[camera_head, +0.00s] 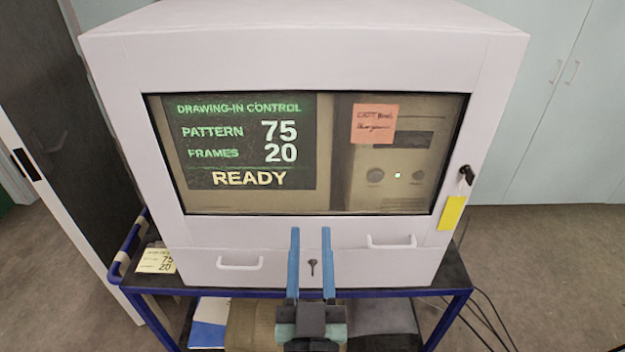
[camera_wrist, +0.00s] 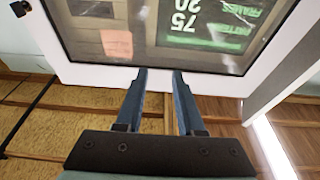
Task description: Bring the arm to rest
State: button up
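My gripper (camera_head: 310,234) has two blue fingers, held apart with nothing between them. In the head view it is in front of the lower middle of a white cabinet (camera_head: 300,42). The fingers point toward the cabinet's lower panel, on either side of a small keyhole with a key (camera_head: 312,267). I cannot tell whether the fingertips touch the cabinet. In the wrist view the open gripper (camera_wrist: 160,70) points at the cabinet's window edge, and the picture there is upside down.
The cabinet's screen (camera_head: 245,142) reads pattern 75, frames 20, ready. An orange note (camera_head: 375,124) is on the window. A yellow tag (camera_head: 452,213) hangs at the right lock. Drawer handles (camera_head: 240,263) stick out. The blue-framed cart (camera_head: 460,300) carries the cabinet. Cables (camera_head: 485,318) lie at right.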

notch_tip(320, 180, up, 20)
jog(key=w+r+t, duration=0.1)
jog(key=t, duration=0.2)
jog(key=s+r+t, duration=0.1)
jog(key=s+r, duration=0.3)
jog(key=r, duration=0.4)
jog(key=s+r+t+b, duration=0.1)
jog(key=s+r+t, duration=0.1)
jog(key=s+r, duration=0.3)
notch_tip(320, 180, up, 4)
jog(key=shift+f, duration=0.15)
jog(key=shift+d, duration=0.1)
